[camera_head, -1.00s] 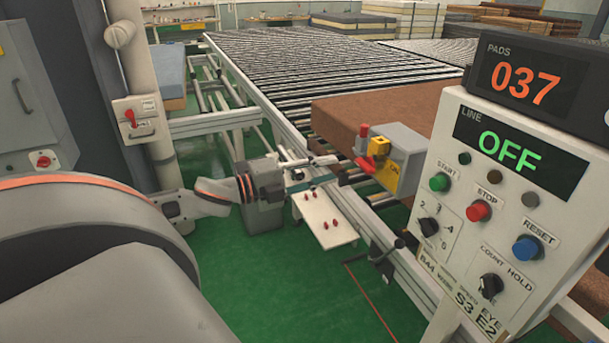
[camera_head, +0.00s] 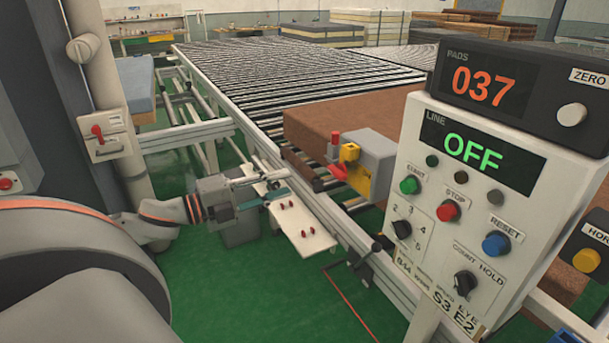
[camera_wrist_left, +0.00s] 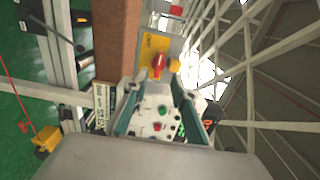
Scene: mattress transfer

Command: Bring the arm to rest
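My left gripper (camera_head: 282,183) comes in from the left in the head view, above a small white shelf (camera_head: 302,228) beside the roller conveyor. Its two teal-padded fingers are apart, with nothing held between them. In the left wrist view the gripper (camera_wrist_left: 158,95) is also open. The control panel (camera_head: 462,215), seen past the fingers, shows there too (camera_wrist_left: 155,118). Its line display reads OFF and its pads counter (camera_head: 500,90) reads 037. My right gripper is in neither view.
A grey and yellow switch box (camera_head: 372,160) with a red handle stands at the conveyor (camera_head: 290,75) edge, by a brown mattress pad (camera_head: 340,115). A post with a red-levered switch (camera_head: 103,135) stands at left. Green floor (camera_head: 250,290) is open below the gripper.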

